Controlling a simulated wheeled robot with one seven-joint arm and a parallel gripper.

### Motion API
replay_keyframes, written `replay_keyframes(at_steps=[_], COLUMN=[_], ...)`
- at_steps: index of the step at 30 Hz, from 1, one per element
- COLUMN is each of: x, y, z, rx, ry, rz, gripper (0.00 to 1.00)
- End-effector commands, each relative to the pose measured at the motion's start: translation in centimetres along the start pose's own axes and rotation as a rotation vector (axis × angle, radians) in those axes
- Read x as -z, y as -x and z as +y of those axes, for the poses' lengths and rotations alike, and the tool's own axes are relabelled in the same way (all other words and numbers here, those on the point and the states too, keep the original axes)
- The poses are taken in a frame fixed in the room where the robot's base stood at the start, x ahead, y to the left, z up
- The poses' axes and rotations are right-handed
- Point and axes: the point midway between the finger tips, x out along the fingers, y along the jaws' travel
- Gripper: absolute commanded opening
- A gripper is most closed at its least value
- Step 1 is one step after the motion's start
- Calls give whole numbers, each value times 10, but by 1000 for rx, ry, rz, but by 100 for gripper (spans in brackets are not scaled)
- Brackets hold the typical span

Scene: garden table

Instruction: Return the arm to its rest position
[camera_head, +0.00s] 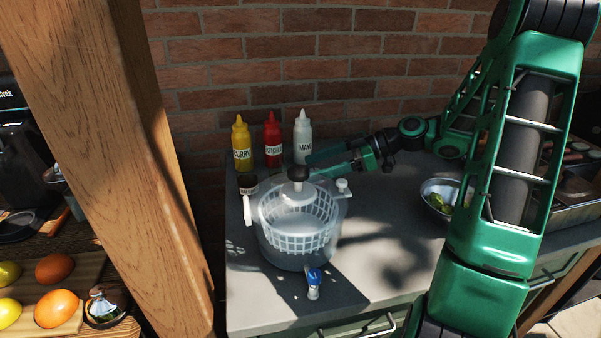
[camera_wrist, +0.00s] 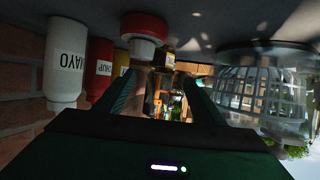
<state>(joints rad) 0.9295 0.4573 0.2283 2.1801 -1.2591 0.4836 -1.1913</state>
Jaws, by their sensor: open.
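My green arm (camera_head: 515,150) reaches in from the right of the head view, over the grey counter (camera_head: 385,255). In the wrist view, which is upside down, both fingers of my gripper (camera_wrist: 163,98) show spread apart. I see nothing clamped between them. The clear salad spinner (camera_head: 290,262), with its white basket, stands on the counter below and in front; it also shows at the right of the wrist view (camera_wrist: 258,88).
The red ketchup bottle (camera_head: 272,142) and yellow curry bottle (camera_head: 241,147) stand by the brick wall (camera_head: 330,50). A metal bowl (camera_head: 437,192) is under my arm. A wooden post (camera_head: 115,150) rises at left.

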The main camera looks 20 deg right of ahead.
Motion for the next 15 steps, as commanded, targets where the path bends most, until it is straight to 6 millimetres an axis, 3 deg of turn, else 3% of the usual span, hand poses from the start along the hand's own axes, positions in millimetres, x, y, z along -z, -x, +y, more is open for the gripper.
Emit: replay_keyframes(at_steps=[5, 15], x=[0, 0], y=[11, 12], z=[0, 0], rx=[-1, 0], ry=[0, 0], rz=[-1, 0], gripper=[63, 63])
